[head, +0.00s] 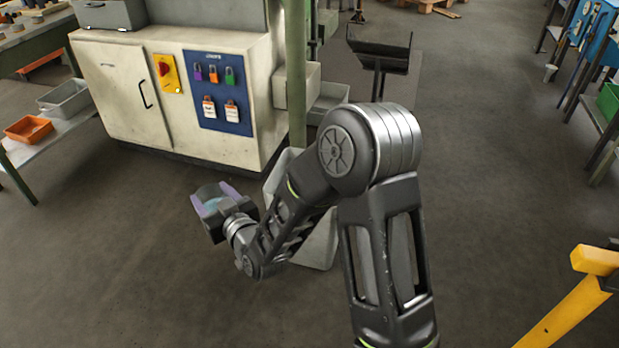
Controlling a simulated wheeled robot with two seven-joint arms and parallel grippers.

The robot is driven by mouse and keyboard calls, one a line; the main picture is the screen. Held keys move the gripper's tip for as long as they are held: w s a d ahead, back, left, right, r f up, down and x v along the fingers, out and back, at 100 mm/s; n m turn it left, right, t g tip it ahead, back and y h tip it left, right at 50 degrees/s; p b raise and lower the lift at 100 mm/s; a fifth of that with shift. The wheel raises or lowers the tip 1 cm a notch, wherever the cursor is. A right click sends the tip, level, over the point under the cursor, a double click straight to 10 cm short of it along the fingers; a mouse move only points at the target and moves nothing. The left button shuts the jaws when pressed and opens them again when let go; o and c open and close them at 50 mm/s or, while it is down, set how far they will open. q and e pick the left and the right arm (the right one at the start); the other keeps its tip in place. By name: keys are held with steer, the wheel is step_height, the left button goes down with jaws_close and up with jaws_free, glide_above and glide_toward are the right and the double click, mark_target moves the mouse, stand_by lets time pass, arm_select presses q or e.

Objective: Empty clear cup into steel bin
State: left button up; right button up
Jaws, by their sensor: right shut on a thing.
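My right gripper (214,198) is left of the picture's middle, over open floor in front of the cabinet. Its purple-grey fingers are shut on a clear, slightly teal cup (211,203). The cup is mostly hidden by the fingers, so its tilt and contents cannot be told. A light grey bin (319,247), probably the steel bin, stands on the floor to the right of the gripper. My right arm covers much of the bin and hides its inside. The gripper and cup are to the left of the bin. My left gripper is not in view.
A cream cabinet (120,92) with a blue lock board (217,90) stands behind, beside a green post (296,75). A bench with an orange bin (28,129) and a grey bin (66,97) is at left. A yellow bar (570,310) is at lower right.

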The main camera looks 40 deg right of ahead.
stand_by(0.3)
steer(key=s+r+p, duration=0.2)
steer(key=r+p, duration=0.7)
steer(key=r, duration=0.1)
steer(key=s+r+p, duration=0.2)
steer(key=r+p, duration=0.7)
steer(key=r, duration=0.1)
steer(key=shift+s, duration=0.3)
